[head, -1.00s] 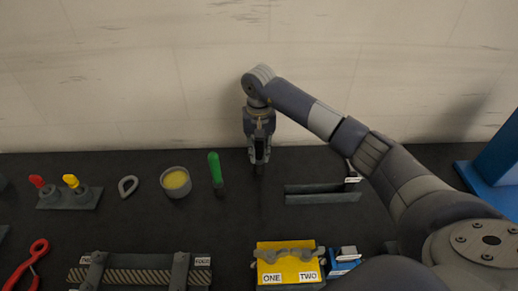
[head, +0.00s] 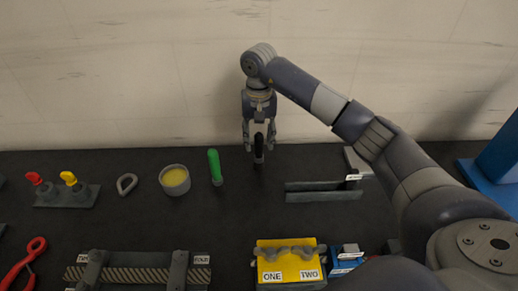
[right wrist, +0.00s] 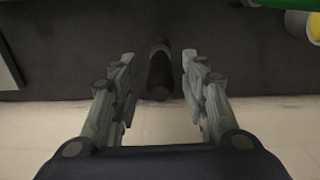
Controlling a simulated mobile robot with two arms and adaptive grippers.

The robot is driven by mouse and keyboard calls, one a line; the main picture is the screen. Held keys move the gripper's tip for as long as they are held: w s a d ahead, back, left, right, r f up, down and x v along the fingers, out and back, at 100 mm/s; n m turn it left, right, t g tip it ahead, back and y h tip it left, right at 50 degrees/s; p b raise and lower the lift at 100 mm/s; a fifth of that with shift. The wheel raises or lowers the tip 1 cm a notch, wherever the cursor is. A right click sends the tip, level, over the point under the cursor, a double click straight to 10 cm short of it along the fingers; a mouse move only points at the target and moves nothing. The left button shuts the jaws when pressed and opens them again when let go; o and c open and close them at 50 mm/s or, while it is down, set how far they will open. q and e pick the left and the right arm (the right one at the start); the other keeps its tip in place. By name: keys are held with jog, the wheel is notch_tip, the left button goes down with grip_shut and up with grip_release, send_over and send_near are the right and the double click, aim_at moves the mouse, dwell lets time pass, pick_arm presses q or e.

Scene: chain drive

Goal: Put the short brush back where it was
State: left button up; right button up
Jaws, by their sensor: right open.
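A dark, upright cylinder that looks like the short brush (head: 259,150) stands on the black table at the back, near the wall. My right gripper (head: 259,136) is above and around its upper part, with its fingers apart. In the right wrist view the dark brush (right wrist: 160,72) stands between the two open fingers (right wrist: 160,82), with a gap on each side. Its lower end is hard to make out. A green-handled tool (head: 215,166) stands just left of it. My left gripper is not in view.
A tin with yellow contents (head: 174,180) is left of the green tool. A dark grooved rail (head: 322,191) lies to the right. A yellow block (head: 290,262) labelled ONE and TWO is in front. The table between is clear.

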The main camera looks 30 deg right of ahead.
notch_tip(320, 180, up, 8)
jog(key=shift+r+b, duration=0.1)
jog(key=shift+b, duration=0.8)
